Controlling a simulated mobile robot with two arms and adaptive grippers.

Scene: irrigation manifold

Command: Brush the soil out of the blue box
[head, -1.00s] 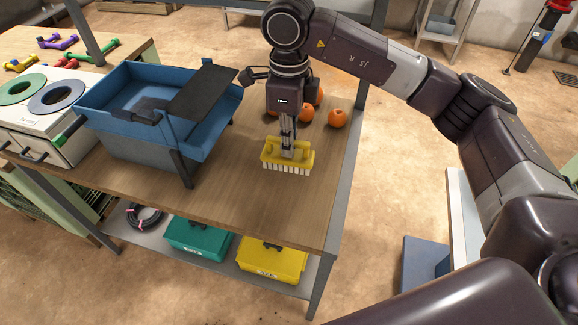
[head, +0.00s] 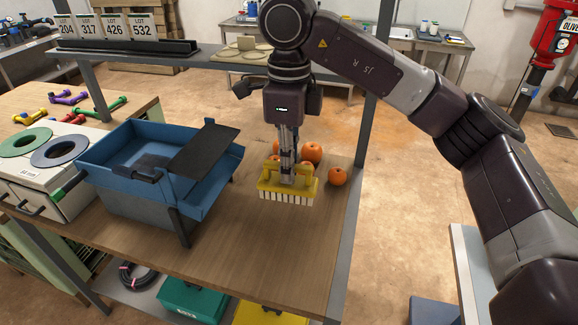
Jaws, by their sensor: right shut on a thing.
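The blue box (head: 140,207) stands on the wooden workbench, left of centre in the head view. Its inside looks dark blue-grey, and I cannot make out soil in it. A dark flat plate (head: 203,150) on a post stands over its right side and hides part of it. My right gripper (head: 287,178) points down and is shut on the handle of a yellow brush (head: 300,187) with pale bristles. The brush is upright, bristles down, to the right of the box and apart from it. It is at or just above the bench top. My left gripper is not in view.
Several oranges (head: 338,176) lie just behind and right of the brush. A white case with green and dark rings (head: 60,151) stands left of the box, with dumbbells (head: 68,97) behind it. The bench top (head: 250,235) in front of the brush is clear. A grey post (head: 364,120) rises at the bench's right edge.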

